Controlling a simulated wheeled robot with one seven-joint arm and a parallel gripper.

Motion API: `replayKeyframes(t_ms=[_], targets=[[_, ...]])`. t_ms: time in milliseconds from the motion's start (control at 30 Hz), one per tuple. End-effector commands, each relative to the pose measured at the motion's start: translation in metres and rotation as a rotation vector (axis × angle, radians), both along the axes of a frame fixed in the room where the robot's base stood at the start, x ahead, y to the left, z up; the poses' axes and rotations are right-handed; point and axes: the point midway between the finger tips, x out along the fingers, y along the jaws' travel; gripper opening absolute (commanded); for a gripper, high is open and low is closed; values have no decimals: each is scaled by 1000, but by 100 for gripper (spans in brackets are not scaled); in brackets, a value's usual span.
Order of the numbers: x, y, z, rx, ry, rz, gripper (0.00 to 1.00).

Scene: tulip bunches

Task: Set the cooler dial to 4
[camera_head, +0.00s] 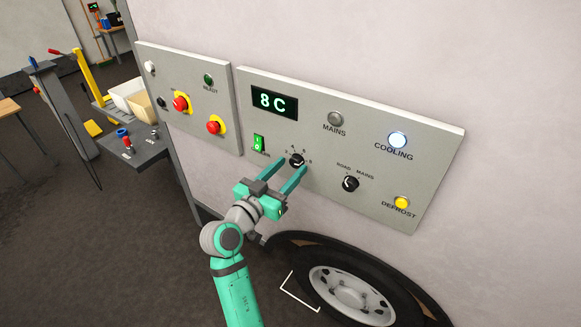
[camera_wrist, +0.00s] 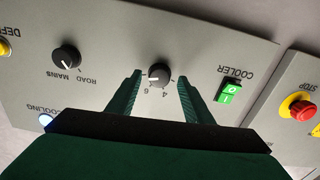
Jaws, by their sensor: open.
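The cooler dial (camera_head: 297,160) is a small black knob on the grey panel (camera_head: 310,100), with numbers around it. In the wrist view the dial (camera_wrist: 159,73) sits between the fingertips, with marks 4 and 6 readable beside it; I cannot tell for certain which mark its pointer faces. My gripper (camera_head: 290,167) is open, its two green fingers on either side of the dial, with a gap showing on both sides in the wrist view (camera_wrist: 160,78). The display (camera_head: 273,103) above the dial reads 8 C.
A green rocker switch (camera_head: 259,143) sits left of the dial and a road/mains knob (camera_head: 350,184) right of it. A lit cooling lamp (camera_head: 397,140) and yellow defrost button (camera_head: 401,203) are further right. Red stop buttons (camera_head: 214,127) are on the left panel. A wheel (camera_head: 350,290) is below.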

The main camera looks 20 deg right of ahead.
Motion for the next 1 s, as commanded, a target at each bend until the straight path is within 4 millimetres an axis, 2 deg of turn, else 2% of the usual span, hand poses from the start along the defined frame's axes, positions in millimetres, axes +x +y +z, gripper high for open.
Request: replayKeyframes(t_ms=[133, 467, 633, 667, 1000], targets=[[6, -9, 0, 0, 0, -1, 46], [8, -12, 0, 0, 0, -1, 46], [8, -11, 0, 0, 0, 0, 8], [8, -11, 0, 0, 0, 0, 5], [8, -10, 0, -24, 31, 1, 5]])
